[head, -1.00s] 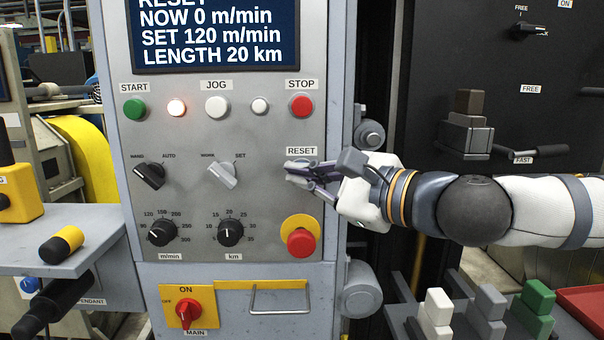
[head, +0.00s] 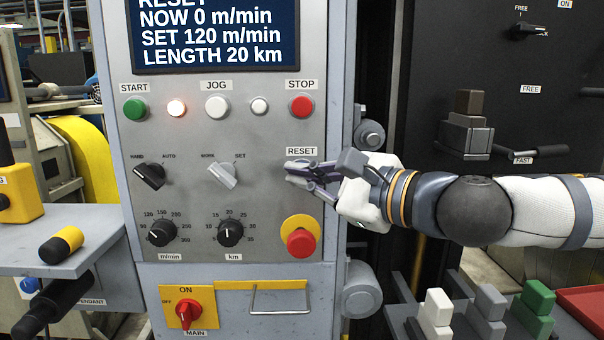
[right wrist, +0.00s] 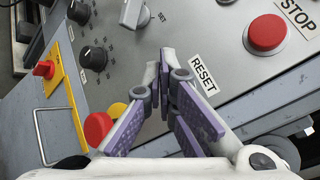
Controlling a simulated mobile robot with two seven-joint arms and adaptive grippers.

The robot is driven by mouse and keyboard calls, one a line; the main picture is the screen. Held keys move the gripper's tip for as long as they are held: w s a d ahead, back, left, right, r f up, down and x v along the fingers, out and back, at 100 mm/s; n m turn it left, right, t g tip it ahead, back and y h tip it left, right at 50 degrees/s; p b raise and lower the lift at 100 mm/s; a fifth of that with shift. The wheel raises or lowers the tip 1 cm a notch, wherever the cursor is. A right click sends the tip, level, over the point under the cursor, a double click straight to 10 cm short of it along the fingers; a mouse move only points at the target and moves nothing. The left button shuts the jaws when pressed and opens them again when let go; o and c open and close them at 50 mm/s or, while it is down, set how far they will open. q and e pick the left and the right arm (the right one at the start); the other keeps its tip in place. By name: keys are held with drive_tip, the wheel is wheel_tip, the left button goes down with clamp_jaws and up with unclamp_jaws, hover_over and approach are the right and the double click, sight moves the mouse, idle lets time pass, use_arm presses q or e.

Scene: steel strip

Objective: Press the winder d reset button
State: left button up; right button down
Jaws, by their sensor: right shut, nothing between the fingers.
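The winder control panel (head: 262,140) stands upright in the middle of the head view. Its RESET label (head: 301,151) shows just above my right gripper (head: 290,172); the label also shows in the right wrist view (right wrist: 204,74). The reset button itself is hidden behind the fingers in both views. My right gripper is shut and empty, its fingertips at the panel just under the label. It also shows in the right wrist view (right wrist: 164,68), tips together against or very near the panel. I cannot tell whether they touch the button. My left gripper is not in view.
The red STOP button (head: 301,106) is above the label. A red emergency button (head: 300,241) on a yellow base is below my gripper. The selector switch (head: 223,175) is to its left. Coloured blocks (head: 537,300) stand at the lower right.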

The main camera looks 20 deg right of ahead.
drive_tip(key=shift+w, duration=0.1)
drive_tip(key=shift+w+d, duration=0.1)
drive_tip(key=shift+w, duration=0.2)
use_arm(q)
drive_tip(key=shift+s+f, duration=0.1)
use_arm(e)
drive_tip(key=shift+w+d, duration=0.2)
drive_tip(key=shift+w, duration=0.45)
idle(0.8)
drive_tip(key=shift+s, duration=0.1)
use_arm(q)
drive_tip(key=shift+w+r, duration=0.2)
use_arm(e)
drive_tip(key=shift+s+a, duration=0.25)
drive_tip(key=shift+s, duration=0.65)
use_arm(q)
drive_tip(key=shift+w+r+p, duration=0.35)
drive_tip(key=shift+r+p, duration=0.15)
drive_tip(key=shift+p, duration=0.1)
use_arm(e)
drive_tip(key=s, duration=0.1)
drive_tip(key=s+a, duration=0.1)
drive_tip(key=s, duration=0.3)
drive_tip(key=shift+a, duration=0.25)
drive_tip(key=shift+w, duration=0.1)
